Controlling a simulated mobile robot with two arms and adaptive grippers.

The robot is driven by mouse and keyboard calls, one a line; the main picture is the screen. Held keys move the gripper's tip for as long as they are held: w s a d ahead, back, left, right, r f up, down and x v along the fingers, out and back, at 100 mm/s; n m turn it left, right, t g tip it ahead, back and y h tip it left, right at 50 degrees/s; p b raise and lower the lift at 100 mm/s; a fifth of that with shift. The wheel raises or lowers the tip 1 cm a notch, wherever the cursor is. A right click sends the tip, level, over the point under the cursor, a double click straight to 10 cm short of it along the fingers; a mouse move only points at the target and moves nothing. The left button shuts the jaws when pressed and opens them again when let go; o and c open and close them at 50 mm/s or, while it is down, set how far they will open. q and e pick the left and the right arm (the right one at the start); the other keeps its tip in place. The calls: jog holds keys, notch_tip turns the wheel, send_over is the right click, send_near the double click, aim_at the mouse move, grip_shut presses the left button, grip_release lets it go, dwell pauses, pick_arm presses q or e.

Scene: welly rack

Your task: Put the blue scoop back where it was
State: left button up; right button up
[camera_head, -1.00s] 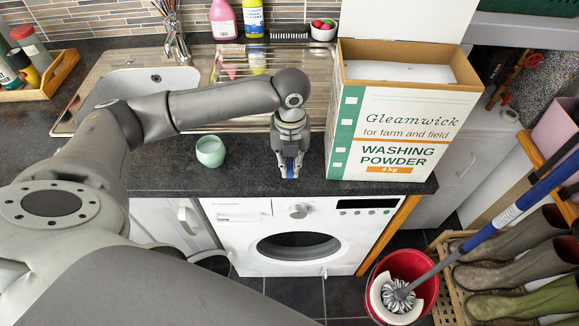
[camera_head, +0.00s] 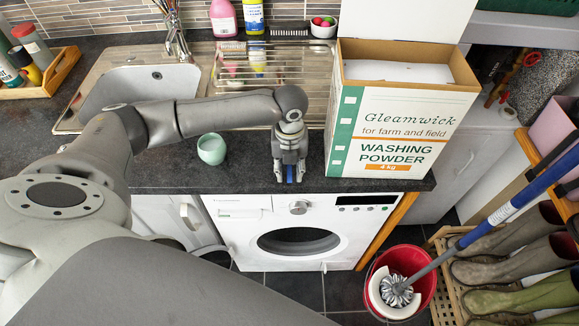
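My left gripper (camera_head: 289,177) points down at the front edge of the dark worktop, just left of the washing powder box (camera_head: 391,130). A small patch of blue, which looks like part of the blue scoop (camera_head: 290,175), shows between its fingertips. The fingers hide most of the scoop, and I cannot tell whether they grip it or stand around it. The box is open at the top, with a white filling inside. My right gripper is not in view.
A pale green cup (camera_head: 211,149) stands on the worktop left of my gripper. The sink with its drainer (camera_head: 300,62) lies behind. A washing machine (camera_head: 300,228) is below. A mop (camera_head: 480,238) leans in a red bucket (camera_head: 425,272) at the right.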

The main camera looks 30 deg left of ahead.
aim_at(290, 168)
pick_arm(q)
jog(key=shift+r, duration=0.1)
notch_tip(290, 168, up, 12)
jog(key=b, duration=0.2)
dwell(0.4)
